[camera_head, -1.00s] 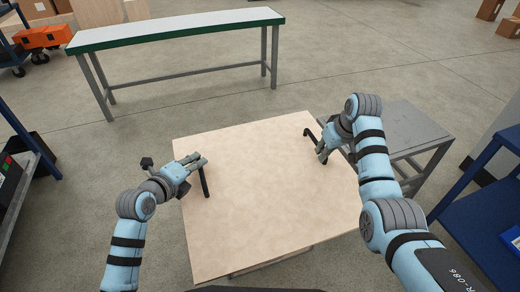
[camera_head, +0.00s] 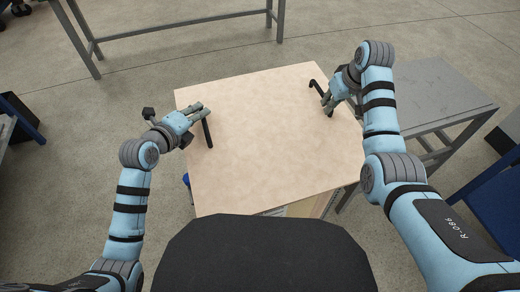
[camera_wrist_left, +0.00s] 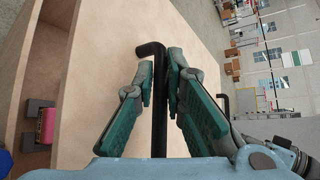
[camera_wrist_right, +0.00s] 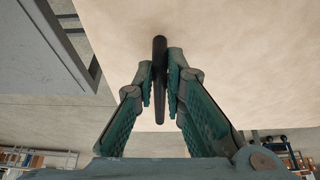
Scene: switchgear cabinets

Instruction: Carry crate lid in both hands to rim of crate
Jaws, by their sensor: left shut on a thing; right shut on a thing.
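The crate lid (camera_head: 265,150) is a flat pale wooden panel with two black bar handles, held in front of me. My left gripper (camera_head: 204,110) is shut on the left handle (camera_head: 208,132); the bar passes between its fingers in the left wrist view (camera_wrist_left: 159,110). My right gripper (camera_head: 328,103) is shut on the right handle (camera_head: 317,89), which also shows between the fingers in the right wrist view (camera_wrist_right: 159,60). Part of a wooden crate (camera_head: 302,208) shows below the lid's near edge. Most of the crate is hidden, so I cannot tell whether the lid touches its rim.
A grey metal table (camera_head: 425,95) stands close to the lid's right. A blue shelf (camera_head: 495,205) is at the far right. The legs of a bench (camera_head: 175,25) show at the back. Bare floor lies left of the lid and behind it.

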